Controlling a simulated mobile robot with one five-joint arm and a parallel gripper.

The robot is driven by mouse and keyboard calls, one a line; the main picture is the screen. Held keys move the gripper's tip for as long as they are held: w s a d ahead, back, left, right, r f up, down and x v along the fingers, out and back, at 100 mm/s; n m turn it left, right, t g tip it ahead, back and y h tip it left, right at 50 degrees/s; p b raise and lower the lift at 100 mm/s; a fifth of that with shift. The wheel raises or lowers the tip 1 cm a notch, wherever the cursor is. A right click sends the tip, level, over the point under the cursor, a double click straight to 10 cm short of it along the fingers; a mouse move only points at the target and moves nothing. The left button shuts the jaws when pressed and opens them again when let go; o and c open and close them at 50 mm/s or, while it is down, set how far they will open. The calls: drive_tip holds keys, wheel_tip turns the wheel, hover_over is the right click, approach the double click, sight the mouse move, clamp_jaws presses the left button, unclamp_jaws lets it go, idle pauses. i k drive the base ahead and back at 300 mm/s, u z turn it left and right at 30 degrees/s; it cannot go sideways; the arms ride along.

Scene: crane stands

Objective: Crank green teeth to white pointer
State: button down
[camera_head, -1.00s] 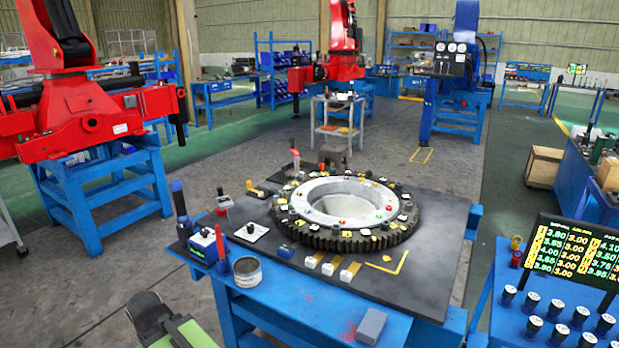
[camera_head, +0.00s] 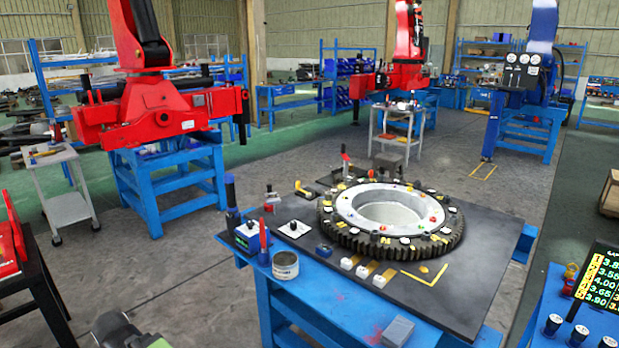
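A large ring gear (camera_head: 345,236) with dark teeth lies flat on the dark top of a blue bench. A pale inner ring (camera_head: 352,210) sits in it, with small white, yellow, red and green pieces around it. I cannot pick out green teeth for sure. White blocks with yellow strips (camera_head: 350,263) lie in front of the gear; I cannot tell which white part is the pointer. A red-tipped upright handle (camera_head: 345,160) stands behind the gear; whether it is the crank is unclear. A dark and green part of my arm shows at bottom left; its fingertips do not show.
A tin (camera_head: 285,266), a red upright tool (camera_head: 263,238) and a grey block (camera_head: 398,331) stand on the bench. A display board (camera_head: 600,285) and dark cylinders are at right. A red machine (camera_head: 160,105) on a blue stand is behind left. The floor between is clear.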

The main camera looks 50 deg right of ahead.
sight(339, 178)
drive_tip(key=u, duration=1.8)
drive_tip(key=i, duration=3)
drive_tip(key=u, duration=0.65)
drive_tip(key=k, duration=0.1)
drive_tip(key=z, duration=3.8)
drive_tip(key=k, duration=0.15)
drive_tip(key=z, duration=1.35)
drive_tip(key=i, duration=1.65)
drive_tip(key=z, duration=0.05)
